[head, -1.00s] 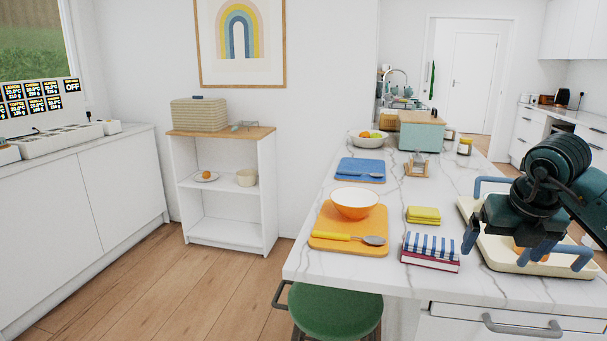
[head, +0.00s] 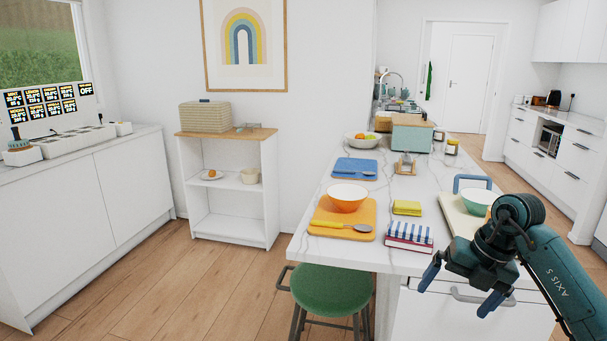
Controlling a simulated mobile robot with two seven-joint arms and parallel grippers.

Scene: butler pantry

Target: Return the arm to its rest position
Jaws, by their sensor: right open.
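My right gripper (head: 462,289) is in the head view at the lower right, with its arm coming in from the right edge. Its two blue fingers are spread apart and nothing shows between them. It is in front of the counter's near edge, before the drawer front. It partly hides a cream tray (head: 456,216) with a blue handle, on which a teal bowl (head: 477,200) shows. My left gripper is not in view.
The marble island (head: 320,246) bears an orange board (head: 323,233) with an orange bowl (head: 347,199), a striped cloth (head: 409,231) and a yellow sponge (head: 407,207). A green stool (head: 331,289) stands at the island's near end. The floor to its left is clear.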

